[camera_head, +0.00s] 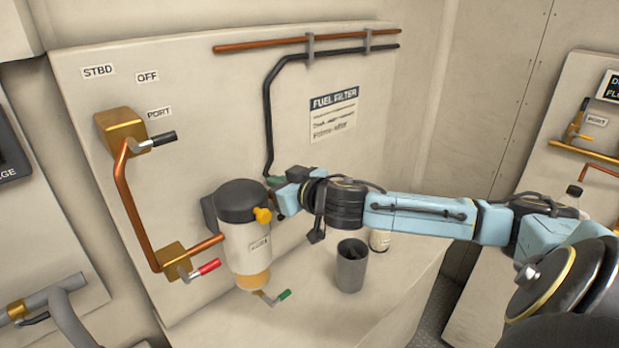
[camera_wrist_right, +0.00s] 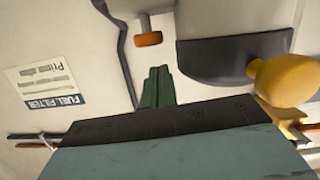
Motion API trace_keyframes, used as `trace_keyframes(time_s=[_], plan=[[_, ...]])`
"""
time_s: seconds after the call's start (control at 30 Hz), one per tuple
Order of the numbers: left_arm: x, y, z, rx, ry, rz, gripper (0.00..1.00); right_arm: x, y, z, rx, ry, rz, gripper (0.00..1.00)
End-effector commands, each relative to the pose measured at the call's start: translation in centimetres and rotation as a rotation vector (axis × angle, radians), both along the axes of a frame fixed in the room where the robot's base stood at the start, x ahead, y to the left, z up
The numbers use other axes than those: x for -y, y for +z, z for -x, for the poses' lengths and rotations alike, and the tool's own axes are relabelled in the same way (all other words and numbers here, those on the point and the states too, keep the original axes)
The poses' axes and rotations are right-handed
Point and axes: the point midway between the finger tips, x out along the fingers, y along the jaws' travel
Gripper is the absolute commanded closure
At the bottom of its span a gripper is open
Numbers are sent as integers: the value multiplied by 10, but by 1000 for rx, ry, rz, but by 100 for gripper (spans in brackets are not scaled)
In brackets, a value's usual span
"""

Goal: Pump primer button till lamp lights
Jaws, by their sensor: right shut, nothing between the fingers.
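The fuel filter (camera_head: 248,245) is a white cylinder with a dark cap (camera_head: 240,197) and an amber lower bowl. A yellow knob (camera_head: 262,215) sticks out from the cap's side; it also shows large in the right wrist view (camera_wrist_right: 290,80). I cannot tell whether this knob is the primer button. My right gripper (camera_head: 276,182) is shut and empty beside the cap's upper right, its green fingertips (camera_wrist_right: 157,87) apart from the knob. An orange-ended stem (camera_wrist_right: 148,39) shows beyond the fingertips. No lit lamp is clear. My left gripper is out of view.
A grey cup (camera_head: 351,268) and a small pale container (camera_head: 380,240) stand on the ledge under my right arm. A red-handled valve (camera_head: 205,268) and a green-handled drain (camera_head: 283,295) flank the filter. A black hose (camera_head: 267,115) runs down behind my gripper.

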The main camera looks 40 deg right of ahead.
Motion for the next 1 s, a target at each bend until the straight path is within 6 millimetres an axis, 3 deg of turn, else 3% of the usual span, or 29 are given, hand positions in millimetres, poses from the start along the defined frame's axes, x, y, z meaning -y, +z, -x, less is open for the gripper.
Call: trace_keyframes(time_s=[0.03, 0.13, 0.4, 0.83, 1.0], plan=[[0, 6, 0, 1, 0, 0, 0, -1, 8, 3, 0, 1, 2, 100], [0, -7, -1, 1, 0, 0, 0, 0, 3, 20, -3, 2, 6, 100], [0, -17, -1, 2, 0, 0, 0, -2, 12, 51, -2, 4, 6, 100], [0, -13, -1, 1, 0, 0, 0, -2, 19, 74, -2, 4, 4, 100], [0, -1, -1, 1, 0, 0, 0, -2, 23, 83, -2, 3, -3, 100]])
